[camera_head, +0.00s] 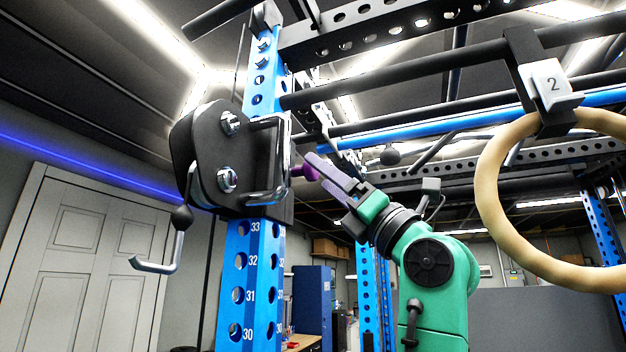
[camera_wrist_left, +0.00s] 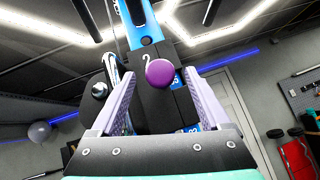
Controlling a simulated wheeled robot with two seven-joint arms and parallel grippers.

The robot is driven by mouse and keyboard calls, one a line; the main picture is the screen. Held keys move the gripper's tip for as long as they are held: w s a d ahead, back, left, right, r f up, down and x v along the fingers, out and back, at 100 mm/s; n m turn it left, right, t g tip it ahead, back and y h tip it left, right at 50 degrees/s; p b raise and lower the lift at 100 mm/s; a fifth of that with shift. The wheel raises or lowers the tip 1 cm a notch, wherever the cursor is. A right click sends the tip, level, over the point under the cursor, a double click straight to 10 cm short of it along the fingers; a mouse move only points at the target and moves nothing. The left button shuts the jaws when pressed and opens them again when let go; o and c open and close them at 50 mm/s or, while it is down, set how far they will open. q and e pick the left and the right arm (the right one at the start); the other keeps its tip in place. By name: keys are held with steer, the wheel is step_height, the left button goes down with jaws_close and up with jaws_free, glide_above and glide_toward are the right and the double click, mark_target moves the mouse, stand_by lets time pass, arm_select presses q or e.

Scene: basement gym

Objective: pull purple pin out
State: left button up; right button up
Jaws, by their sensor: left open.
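The purple pin (camera_head: 301,171) has a round knob and sits in the side of the black carriage (camera_head: 232,160) on the blue upright. Its knob (camera_wrist_left: 160,73) faces the camera in the left wrist view. My left gripper (camera_head: 316,170) is at the pin with its pale purple fingers open. In the left wrist view the knob shows between the fingertips of my left gripper (camera_wrist_left: 159,78), with a gap visible on each side. The pin's shaft is hidden behind the knob. My right gripper is not in view.
The blue numbered upright (camera_head: 254,285) carries the carriage and a bent metal handle (camera_head: 168,250). Black bars cross overhead. A white door (camera_head: 80,260) stands behind at the left.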

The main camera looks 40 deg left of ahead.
arm_select(q)
steer(key=shift+b+v, duration=0.4)
steer(key=shift+v, duration=1.35)
